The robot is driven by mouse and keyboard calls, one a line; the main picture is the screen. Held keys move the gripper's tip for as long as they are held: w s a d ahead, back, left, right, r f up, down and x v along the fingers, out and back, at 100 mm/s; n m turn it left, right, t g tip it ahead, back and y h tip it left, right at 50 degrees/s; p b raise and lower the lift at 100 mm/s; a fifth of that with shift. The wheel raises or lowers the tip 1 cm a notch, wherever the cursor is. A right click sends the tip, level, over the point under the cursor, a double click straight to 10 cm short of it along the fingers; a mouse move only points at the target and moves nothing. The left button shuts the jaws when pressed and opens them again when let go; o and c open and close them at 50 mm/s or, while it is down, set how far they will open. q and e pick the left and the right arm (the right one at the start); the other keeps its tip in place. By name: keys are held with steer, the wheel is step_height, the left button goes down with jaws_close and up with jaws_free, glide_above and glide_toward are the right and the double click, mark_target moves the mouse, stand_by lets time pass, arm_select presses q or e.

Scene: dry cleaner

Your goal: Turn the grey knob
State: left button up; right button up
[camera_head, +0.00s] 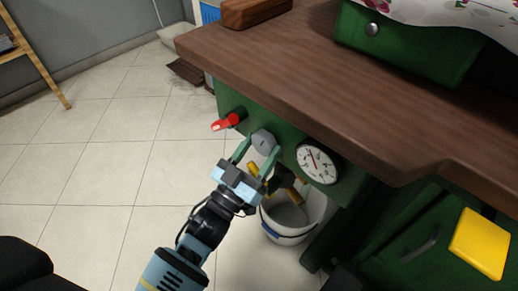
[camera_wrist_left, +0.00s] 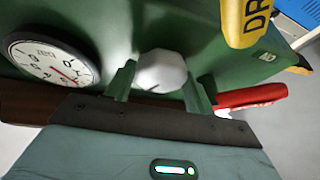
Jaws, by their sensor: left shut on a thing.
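The grey knob (camera_head: 263,141) sits on the green front panel under the brown worktop, between a red lever and a round gauge. My left gripper (camera_head: 257,154) reaches up to it from below, with one finger on each side, shut on the knob. In the left wrist view the grey knob (camera_wrist_left: 161,72) shows as a many-sided pale block between the two green fingers of my left gripper (camera_wrist_left: 158,90). My right gripper is not in view.
The red lever (camera_head: 226,122) is left of the knob and the gauge (camera_head: 318,163) right of it. A white bucket (camera_head: 290,236) stands on the floor below. The worktop (camera_head: 300,70) overhangs the panel. Tiled floor (camera_head: 110,150) at the left is clear.

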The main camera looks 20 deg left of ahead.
arm_select(q)
steer(key=shift+m, duration=0.4)
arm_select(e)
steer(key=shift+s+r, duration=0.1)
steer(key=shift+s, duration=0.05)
